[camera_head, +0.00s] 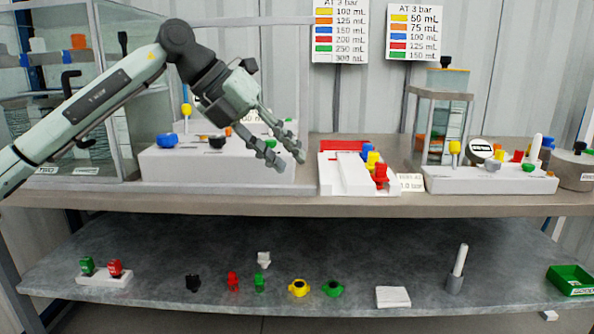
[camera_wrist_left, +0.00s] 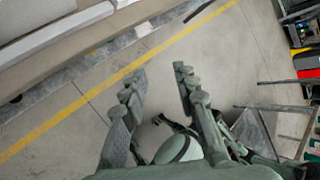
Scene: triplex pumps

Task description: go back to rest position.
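My left arm comes in from the left in the head view. Its gripper (camera_head: 286,162) hangs in front of the left part of the upper shelf, pointing down and to the right. In the left wrist view the two fingers of the left gripper (camera_wrist_left: 158,75) stand apart with only floor between them, so it is open and empty. My right gripper shows in neither view.
The upper shelf (camera_head: 345,201) carries a white panel (camera_head: 190,170) with coloured knobs, a white block (camera_head: 345,178) with coloured parts, and another panel (camera_head: 490,182). The lower shelf (camera_head: 370,255) holds small coloured parts and a green tray (camera_head: 570,280). Bare floor (camera_wrist_left: 60,100) lies below the gripper.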

